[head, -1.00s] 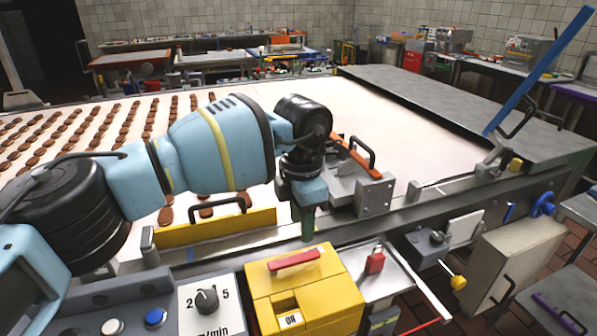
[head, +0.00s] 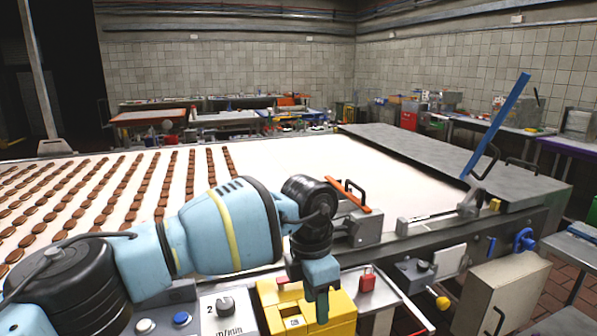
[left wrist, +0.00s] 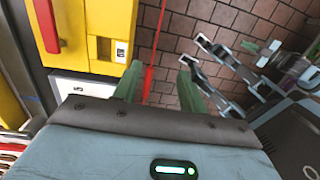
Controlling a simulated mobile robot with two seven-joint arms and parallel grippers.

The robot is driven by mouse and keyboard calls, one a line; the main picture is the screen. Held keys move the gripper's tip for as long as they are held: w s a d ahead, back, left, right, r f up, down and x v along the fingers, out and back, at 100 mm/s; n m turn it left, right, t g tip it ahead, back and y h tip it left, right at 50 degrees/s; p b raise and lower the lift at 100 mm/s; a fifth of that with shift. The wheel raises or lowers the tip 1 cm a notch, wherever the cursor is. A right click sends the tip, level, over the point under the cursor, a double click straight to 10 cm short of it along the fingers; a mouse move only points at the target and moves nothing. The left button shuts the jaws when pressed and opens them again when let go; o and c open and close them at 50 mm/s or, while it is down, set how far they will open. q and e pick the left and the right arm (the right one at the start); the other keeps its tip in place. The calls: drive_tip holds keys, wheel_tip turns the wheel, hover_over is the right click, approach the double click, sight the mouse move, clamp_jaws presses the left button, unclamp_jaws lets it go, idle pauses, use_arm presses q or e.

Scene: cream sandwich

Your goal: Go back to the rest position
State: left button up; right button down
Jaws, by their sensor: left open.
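My left gripper (head: 321,308) hangs fingers down in front of the yellow control box (head: 345,312) in the head view. In the left wrist view its two green fingers (left wrist: 159,82) are apart with nothing held between them. The yellow box with its red handle also shows at the upper left there (left wrist: 88,18). The blue left arm (head: 225,225) reaches in from the lower left and covers part of the belt's near edge. My right gripper is in neither view.
A white conveyor belt (head: 320,165) with rows of brown biscuits (head: 130,185) lies behind the arm. A grey metal cover (head: 440,155) and blue bar (head: 497,125) stand at the right. Brick floor (left wrist: 185,30) shows below.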

use_arm(q)
drive_tip(key=s+d+f+g+h, duration=0.4)
drive_tip(key=s+d+f+h, duration=0.15)
drive_tip(key=s+d, duration=0.2)
drive_tip(key=s+d+r+n+g+h+p, duration=0.1)
drive_tip(key=s+d+r+n+g+h, duration=0.15)
drive_tip(key=s+d+n+h, duration=0.45)
drive_tip(key=w+a+f+n+t+y+p, duration=0.1)
drive_tip(key=a+f+n+t, duration=0.75)
drive_tip(key=n, duration=0.75)
drive_tip(key=w+a+f+n+t+y+p, duration=0.15)
drive_tip(key=a+f+n+t, duration=0.35)
drive_tip(key=a+n+t, duration=0.75)
drive_tip(key=s+a+f+n+g+y, duration=0.2)
drive_tip(key=s+a+f+n+y, duration=0.2)
drive_tip(key=s, duration=0.7)
drive_tip(key=s+a+f+n+g+y, duration=0.3)
drive_tip(key=s+a+f+n, duration=0.5)
drive_tip(key=s+a+f, duration=0.4)
drive_tip(key=shift+s+a+f+n+y, duration=0.25)
drive_tip(key=shift+a+f+n+y, duration=0.25)
drive_tip(key=shift+y, duration=0.4)
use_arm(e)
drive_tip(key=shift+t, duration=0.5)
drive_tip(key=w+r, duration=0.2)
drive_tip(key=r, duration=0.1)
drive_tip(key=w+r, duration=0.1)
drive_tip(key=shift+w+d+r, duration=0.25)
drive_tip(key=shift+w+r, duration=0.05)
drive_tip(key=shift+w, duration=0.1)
